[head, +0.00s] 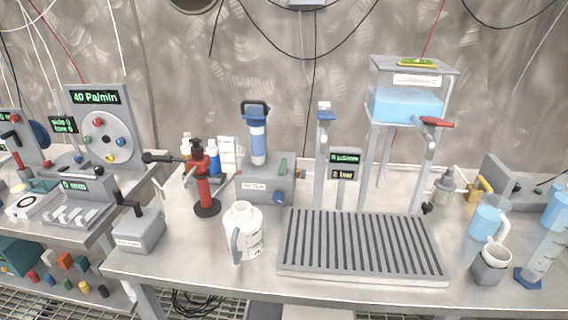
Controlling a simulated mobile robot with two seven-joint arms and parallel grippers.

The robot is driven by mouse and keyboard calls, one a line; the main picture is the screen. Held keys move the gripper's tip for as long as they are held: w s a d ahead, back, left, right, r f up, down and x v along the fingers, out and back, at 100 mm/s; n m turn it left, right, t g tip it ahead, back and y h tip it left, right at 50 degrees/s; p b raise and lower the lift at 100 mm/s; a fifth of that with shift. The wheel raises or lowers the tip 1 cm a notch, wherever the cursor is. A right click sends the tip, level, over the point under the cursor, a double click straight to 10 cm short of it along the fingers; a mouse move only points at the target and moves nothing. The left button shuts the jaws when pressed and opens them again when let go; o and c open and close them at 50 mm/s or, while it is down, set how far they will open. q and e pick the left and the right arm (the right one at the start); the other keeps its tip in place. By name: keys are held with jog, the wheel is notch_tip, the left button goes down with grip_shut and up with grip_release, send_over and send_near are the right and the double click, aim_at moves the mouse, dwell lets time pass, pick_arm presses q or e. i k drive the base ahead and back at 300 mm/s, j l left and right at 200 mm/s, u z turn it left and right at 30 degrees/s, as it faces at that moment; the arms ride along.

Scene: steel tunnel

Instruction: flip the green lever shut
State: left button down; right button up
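A blue-and-clear filter cartridge (257,135) with a dark top rises from this housing. The lever is small in the head view, and I cannot tell its exact angle or whether it is open or shut. Neither of my grippers shows in the head view.
A white jug (243,231) stands in front of the housing. A red pump (203,182) with a long black handle is to its left. A slatted drain tray (362,247) fills the front right. A water tank (405,104) stands behind on legs, with a red-handled lever (437,122).

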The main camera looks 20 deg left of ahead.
aim_at(283, 164)
jog(key=k+l, duration=0.1)
jog(key=l, duration=0.35)
jog(key=k+l, duration=0.1)
jog(key=l, duration=0.85)
jog(key=k+l, duration=0.15)
jog(key=l, duration=0.3)
